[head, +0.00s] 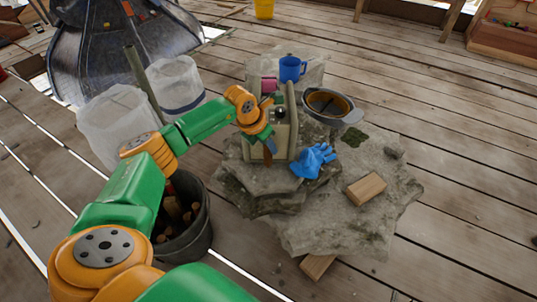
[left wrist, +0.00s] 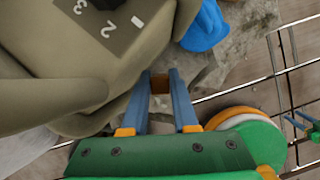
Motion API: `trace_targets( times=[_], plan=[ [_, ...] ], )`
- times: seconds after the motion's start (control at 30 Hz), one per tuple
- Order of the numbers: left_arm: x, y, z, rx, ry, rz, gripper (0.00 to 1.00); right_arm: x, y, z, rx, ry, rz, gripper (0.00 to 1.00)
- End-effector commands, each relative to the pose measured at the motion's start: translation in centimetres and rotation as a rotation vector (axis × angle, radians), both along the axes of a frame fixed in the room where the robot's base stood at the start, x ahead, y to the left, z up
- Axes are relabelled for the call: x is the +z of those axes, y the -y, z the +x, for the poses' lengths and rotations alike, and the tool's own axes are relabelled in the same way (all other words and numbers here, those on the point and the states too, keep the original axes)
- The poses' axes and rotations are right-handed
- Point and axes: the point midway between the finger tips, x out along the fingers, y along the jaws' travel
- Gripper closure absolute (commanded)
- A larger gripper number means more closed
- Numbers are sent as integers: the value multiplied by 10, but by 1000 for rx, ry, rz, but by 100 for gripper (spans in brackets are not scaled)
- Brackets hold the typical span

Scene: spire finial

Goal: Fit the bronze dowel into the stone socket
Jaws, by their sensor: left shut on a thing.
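I cannot make out the stone socket. A small blue and green part at the right edge looks like my right gripper (left wrist: 302,122); its jaws are unclear.
Blue gloves (head: 315,160), a wooden block (head: 367,188) and a dark round pan (head: 328,103) lie on or beside the rough stone (head: 340,225). A blue mug (head: 292,68) stands behind. A dark bucket (head: 185,240) and white sacks (head: 115,120) stand left.

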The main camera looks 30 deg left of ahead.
Motion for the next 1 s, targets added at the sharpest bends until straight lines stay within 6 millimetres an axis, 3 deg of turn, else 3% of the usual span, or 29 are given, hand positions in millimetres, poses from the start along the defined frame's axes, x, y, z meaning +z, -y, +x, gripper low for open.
trace_targets(
  times=[0.13, 0.43, 0.47, 0.5, 0.83, 1.0],
  plan=[
    [-31, 0, -1, 0, -2, -1, 100, -5, -6, 6, 1, 1, 8, 51],
    [-33, 0, 0, 0, 0, 0, 100, -3, -7, 8, 1, -1, 9, 51],
    [-34, 0, 0, -1, -2, 1, 70, -3, -8, 8, 1, -1, 10, 51],
    [-33, 0, 0, -1, -1, 0, 60, -2, -8, 8, 0, -1, 10, 51],
    [-30, 0, 0, -1, -1, 0, 60, 0, -8, 8, 0, 0, 10, 51],
    [-4, -3, -9, -2, 0, 2, 60, 4, 1, -2, 0, -6, -2, 51]
  ],
)
